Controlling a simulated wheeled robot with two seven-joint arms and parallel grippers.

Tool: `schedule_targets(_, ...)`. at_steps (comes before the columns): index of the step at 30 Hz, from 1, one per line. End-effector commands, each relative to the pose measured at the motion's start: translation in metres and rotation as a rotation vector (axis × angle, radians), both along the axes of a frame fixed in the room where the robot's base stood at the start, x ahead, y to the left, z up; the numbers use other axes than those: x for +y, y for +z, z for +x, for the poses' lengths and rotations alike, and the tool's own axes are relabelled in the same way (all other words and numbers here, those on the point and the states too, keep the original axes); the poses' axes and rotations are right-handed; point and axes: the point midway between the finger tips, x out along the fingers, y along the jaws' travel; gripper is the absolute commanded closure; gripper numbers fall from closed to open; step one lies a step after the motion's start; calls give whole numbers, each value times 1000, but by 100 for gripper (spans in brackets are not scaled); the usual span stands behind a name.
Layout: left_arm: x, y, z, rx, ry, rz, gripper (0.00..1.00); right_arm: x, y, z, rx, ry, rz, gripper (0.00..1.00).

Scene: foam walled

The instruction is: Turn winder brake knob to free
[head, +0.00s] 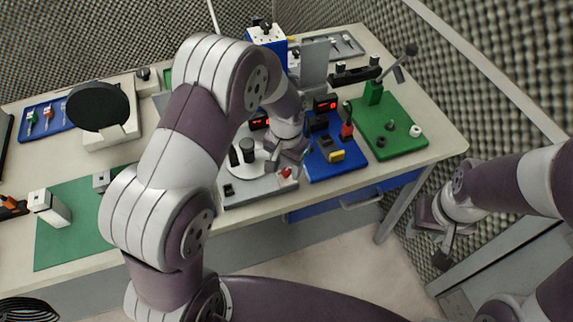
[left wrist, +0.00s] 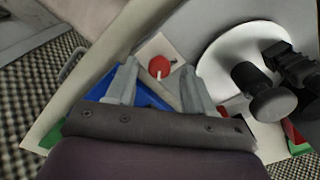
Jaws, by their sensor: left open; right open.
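The winder brake knob looks like a small red round knob (left wrist: 158,67) with a white pointer mark, on a pale square plate in the left wrist view. In the head view the red knob (head: 286,172) sits at the front right of the grey winder base (head: 255,190). My left gripper (head: 298,160) is open over that corner. In the left wrist view its two fingertips (left wrist: 160,72) lie either side of the knob; I cannot tell whether they touch it. My right gripper (head: 441,250) is open and empty, off the table's right front side.
A white disc (left wrist: 222,62) with a black cylinder (left wrist: 272,102) on the winder stands close to the left fingers. A blue mat (head: 335,172) with small devices lies to the right, then a green board (head: 405,140). My left arm hides part of the table.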

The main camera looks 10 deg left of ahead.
Motion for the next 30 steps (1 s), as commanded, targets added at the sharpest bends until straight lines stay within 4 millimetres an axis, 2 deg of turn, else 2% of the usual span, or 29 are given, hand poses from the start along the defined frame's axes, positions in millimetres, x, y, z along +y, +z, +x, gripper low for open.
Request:
schedule_targets(4,0,-10,0,-2,0,-1,47,0,1,0,0,0,0,57)
schedule_targets(11,0,-12,0,-2,0,-1,47,0,1,0,0,0,0,57)
schedule_targets(16,0,-11,0,-2,0,-1,100,0,1,0,0,0,0,57)
schedule_targets(24,0,-11,0,-2,14,-1,100,0,2,0,0,0,0,57)
schedule_targets(30,0,-10,1,-2,92,0,100,0,5,0,0,0,0,57)
